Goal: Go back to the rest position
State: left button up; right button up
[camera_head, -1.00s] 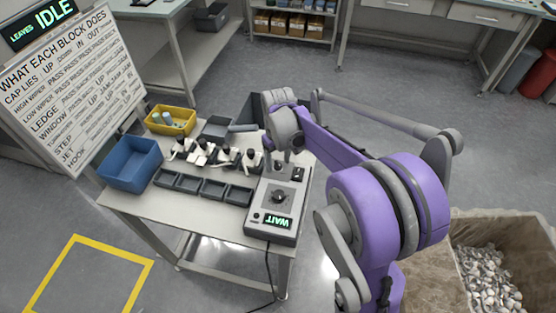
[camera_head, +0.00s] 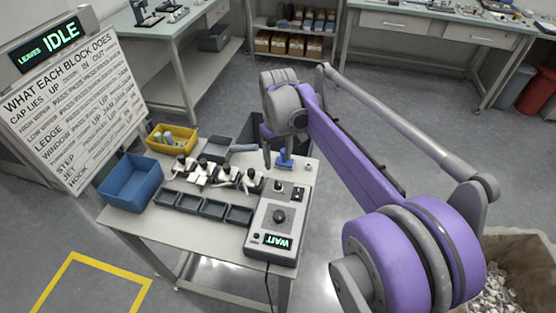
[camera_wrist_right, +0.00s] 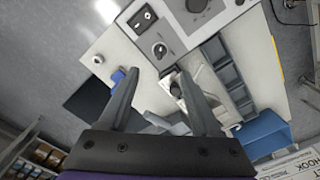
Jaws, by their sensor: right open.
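My right gripper (camera_head: 276,153) hangs over the far right corner of the small work table (camera_head: 150,226), at the end of my purple arm. In the right wrist view its two fingers (camera_wrist_right: 160,78) stand wide apart with nothing held between them. A small blue piece (camera_head: 285,164) lies on the table near the fingertips. It also shows in the wrist view (camera_wrist_right: 118,77), beside one finger and apart from it by look. My left gripper is not in view.
The table carries a control box (camera_head: 274,226) reading WAIT, a blue bin (camera_head: 131,184), a yellow bin (camera_head: 172,139), several dark trays (camera_head: 212,208) and a row of black-and-white blocks. A carton of small parts (camera_head: 512,262) stands at right. The sign reads IDLE.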

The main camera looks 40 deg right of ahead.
dwell(0.4)
jog(key=s+a+f+t, duration=0.2)
jog(key=s+a+f, duration=0.2)
jog(key=s+a, duration=0.3)
jog(key=s+a+f+n+t, duration=0.1)
jog(key=s+a+f+t, duration=0.2)
jog(key=s+a, duration=0.5)
jog(key=shift+s+a+f+p, duration=0.2)
jog(key=shift+a+f+p, duration=0.1)
jog(key=shift+a+f, duration=0.1)
